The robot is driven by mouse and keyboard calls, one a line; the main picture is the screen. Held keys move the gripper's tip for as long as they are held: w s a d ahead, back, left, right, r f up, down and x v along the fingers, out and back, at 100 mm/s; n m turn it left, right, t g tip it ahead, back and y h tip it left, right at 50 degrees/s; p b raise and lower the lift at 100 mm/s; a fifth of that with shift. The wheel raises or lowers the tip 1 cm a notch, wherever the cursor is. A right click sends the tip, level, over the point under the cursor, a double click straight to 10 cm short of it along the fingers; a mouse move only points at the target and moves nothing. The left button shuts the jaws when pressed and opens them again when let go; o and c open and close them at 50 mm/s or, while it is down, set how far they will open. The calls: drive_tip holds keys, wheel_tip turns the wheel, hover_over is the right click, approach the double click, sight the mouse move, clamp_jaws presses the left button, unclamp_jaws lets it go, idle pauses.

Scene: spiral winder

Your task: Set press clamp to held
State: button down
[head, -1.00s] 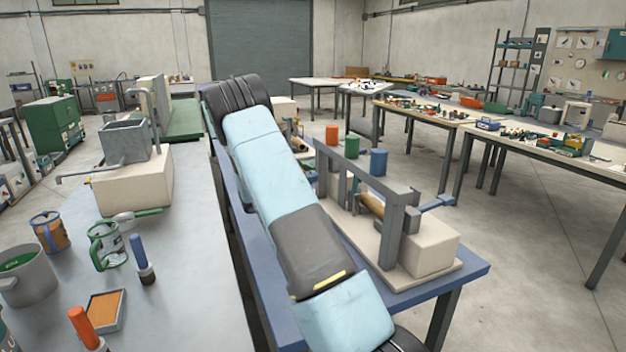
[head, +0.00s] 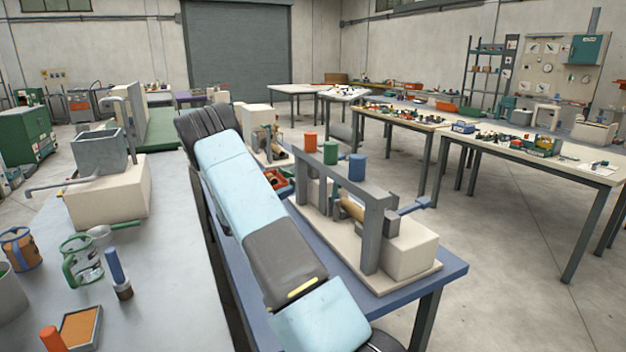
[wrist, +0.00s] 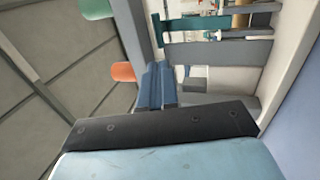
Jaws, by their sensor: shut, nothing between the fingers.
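The spiral winder (head: 372,238) is a grey upright frame on a beige base plate, on the blue-topped table. It carries a tan roller (head: 352,209), a beige block (head: 408,252) and a blue lever (head: 414,206) reaching to the right. I cannot tell which part is the press clamp or how it is set. In the wrist view my gripper (wrist: 155,68) shows as blue fingers, shut and empty, beyond a dark bar. My arm lies across the left of the table in the head view and hides part of it. The gripper cannot be made out there.
A grey bench (head: 150,285) at left holds mugs, a tray (head: 80,328) and a grey hopper (head: 100,152).

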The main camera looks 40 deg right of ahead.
drive_tip(key=x, duration=1.4)
